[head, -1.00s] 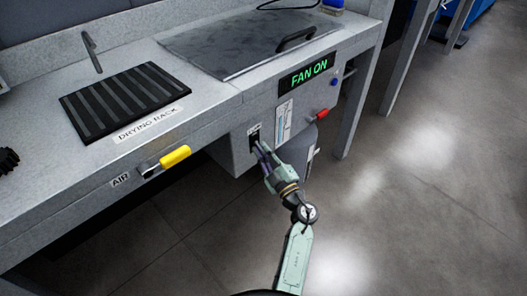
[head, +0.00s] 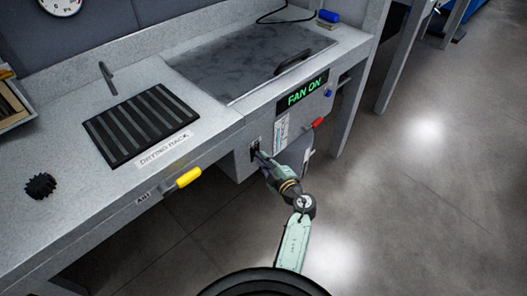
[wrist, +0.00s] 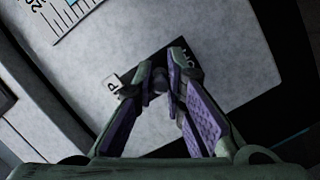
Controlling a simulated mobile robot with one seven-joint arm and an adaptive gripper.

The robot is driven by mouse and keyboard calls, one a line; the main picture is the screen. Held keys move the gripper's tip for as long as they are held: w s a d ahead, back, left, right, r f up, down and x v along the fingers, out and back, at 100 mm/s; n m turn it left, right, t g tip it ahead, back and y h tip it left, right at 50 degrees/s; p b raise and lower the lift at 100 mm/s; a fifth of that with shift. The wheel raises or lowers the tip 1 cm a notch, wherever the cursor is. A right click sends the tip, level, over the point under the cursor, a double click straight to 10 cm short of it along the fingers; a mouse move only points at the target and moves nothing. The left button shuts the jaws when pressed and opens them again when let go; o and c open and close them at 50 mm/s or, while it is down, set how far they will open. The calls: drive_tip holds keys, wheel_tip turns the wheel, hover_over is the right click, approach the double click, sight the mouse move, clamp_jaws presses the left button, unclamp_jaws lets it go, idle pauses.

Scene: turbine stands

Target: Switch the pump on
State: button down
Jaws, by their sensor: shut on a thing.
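The pump switch is a small dark lever (wrist: 160,84) on a black plate (head: 254,142) on the grey front panel below the bench. My gripper (head: 256,153) reaches up to this plate. In the wrist view my gripper (wrist: 161,74) has its purple-padded fingers shut on the lever. The fingers hide most of the lever, and I cannot tell its position. The plate lettering is only partly readable.
A lit "FAN ON" sign (head: 303,91) is above right of the switch. A red handle (head: 317,123) sticks out below it, and a yellow air handle (head: 188,178) sticks out at left. A drying rack (head: 140,124) lies on the bench. Floor at right is clear.

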drive_tip(key=shift+r+n+g+h, duration=0.3)
drive_tip(key=shift+r+g+h, duration=0.25)
drive_tip(key=shift+g+h, duration=0.3)
drive_tip(key=shift+w+a+r+g+h, duration=0.1)
drive_tip(key=shift+r+g+h, duration=0.35)
drive_tip(key=shift+g+h, duration=0.55)
drive_tip(key=shift+g, duration=0.25)
drive_tip(key=c, duration=1.9)
unclamp_jaws()
drive_tip(key=v, duration=1.2)
